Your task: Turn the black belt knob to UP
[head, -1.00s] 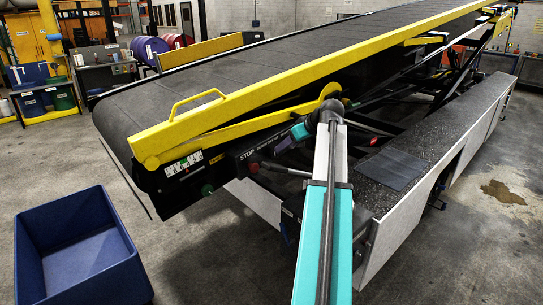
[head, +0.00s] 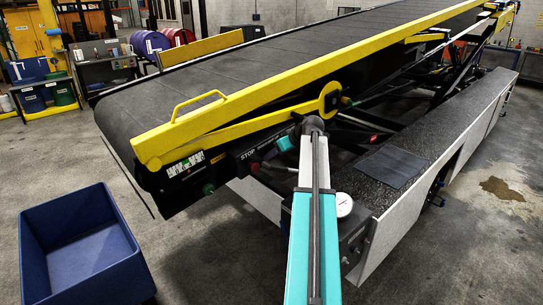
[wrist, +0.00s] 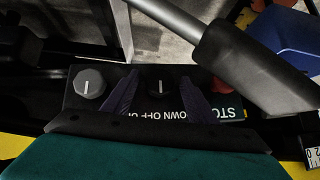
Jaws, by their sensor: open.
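In the wrist view the control panel (wrist: 75,101) appears upside down, with the lettering STOP and DOWN OFF UP. The black belt knob (wrist: 160,88) sits at its middle, its white mark standing about upright in the picture, in line with OFF. My gripper (wrist: 158,82) is open, one dark finger on each side of the black knob; I cannot tell whether they touch it. In the head view the panel (head: 247,156) shows below the yellow rail, and my arm and wrist hide the knob.
A grey knob (wrist: 89,83) sits left of the black one in the wrist view. A red button (wrist: 221,86) is to the right, partly behind a bar with a black grip (wrist: 257,65). The yellow rail (head: 290,85) runs above the panel; a blue bin (head: 88,250) stands at lower left.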

